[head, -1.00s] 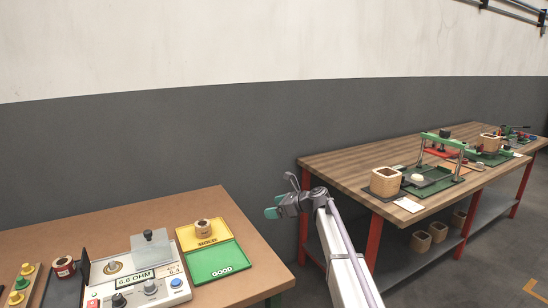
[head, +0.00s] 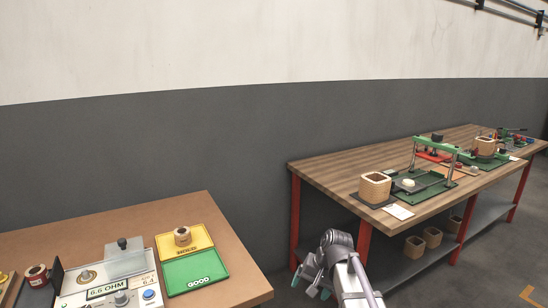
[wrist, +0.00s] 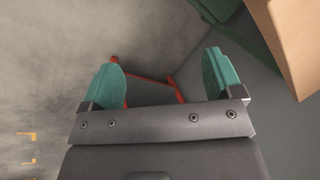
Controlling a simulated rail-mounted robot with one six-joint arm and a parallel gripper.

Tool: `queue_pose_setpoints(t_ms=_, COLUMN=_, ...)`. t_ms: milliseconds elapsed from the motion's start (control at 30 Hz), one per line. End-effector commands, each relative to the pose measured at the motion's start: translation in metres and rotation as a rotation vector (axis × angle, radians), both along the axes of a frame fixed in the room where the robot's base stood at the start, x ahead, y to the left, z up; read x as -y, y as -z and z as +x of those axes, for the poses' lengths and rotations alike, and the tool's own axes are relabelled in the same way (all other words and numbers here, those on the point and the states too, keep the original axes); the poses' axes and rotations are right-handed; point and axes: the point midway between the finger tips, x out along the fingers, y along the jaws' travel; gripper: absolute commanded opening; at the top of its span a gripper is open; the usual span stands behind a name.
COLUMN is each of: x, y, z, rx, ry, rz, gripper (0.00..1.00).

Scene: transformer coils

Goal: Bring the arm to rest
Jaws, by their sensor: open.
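My gripper (wrist: 165,82) shows in the wrist view with its two green fingers wide apart and nothing between them. Past the fingers I see grey floor and red frame bars. In the head view my arm is folded low at the bottom centre, in front of the gap between the two tables, and my gripper (head: 312,292) points downward there, its fingertips partly seen. It touches neither table.
The left table (head: 130,218) holds a resistance meter (head: 121,297), a yellow mat (head: 198,240) with a coil (head: 182,236), and a green GOOD mat (head: 196,270). The right wooden bench (head: 345,170) carries a wooden box (head: 375,187) and a green press frame (head: 436,146).

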Motion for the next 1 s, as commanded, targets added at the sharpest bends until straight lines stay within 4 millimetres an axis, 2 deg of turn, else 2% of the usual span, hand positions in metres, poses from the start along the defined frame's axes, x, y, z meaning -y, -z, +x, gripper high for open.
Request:
queue_pose_setpoints(t_ms=33, x=0.015, y=0.004, z=-0.048, rx=0.004, ry=-0.090, rz=-0.086, gripper=0.86)
queue_pose_setpoints(t_ms=133, x=0.043, y=0.009, z=-0.111, rx=-0.009, ry=-0.234, rz=-0.240, gripper=0.86)
queue_pose_setpoints(t_ms=200, x=0.058, y=0.010, z=-0.152, rx=-0.030, ry=-0.263, rz=-0.319, gripper=0.86)
queue_pose_setpoints(t_ms=267, x=0.065, y=0.010, z=-0.187, rx=-0.036, ry=-0.255, rz=-0.348, gripper=0.86)
queue_pose_setpoints(t_ms=300, x=0.065, y=-0.025, z=-0.173, rx=-0.035, ry=-0.253, rz=-0.345, gripper=0.86)
queue_pose_setpoints(t_ms=333, x=0.065, y=-0.039, z=-0.169, rx=-0.035, ry=-0.253, rz=-0.345, gripper=0.86)
queue_pose_setpoints(t_ms=500, x=0.065, y=-0.098, z=-0.167, rx=-0.034, ry=-0.252, rz=-0.344, gripper=0.86)
queue_pose_setpoints(t_ms=600, x=0.064, y=-0.122, z=-0.167, rx=-0.033, ry=-0.251, rz=-0.344, gripper=0.86)
queue_pose_setpoints(t_ms=700, x=0.064, y=-0.133, z=-0.167, rx=-0.033, ry=-0.250, rz=-0.344, gripper=0.86)
queue_pose_setpoints(t_ms=1000, x=0.064, y=-0.127, z=-0.167, rx=-0.033, ry=-0.250, rz=-0.343, gripper=0.86)
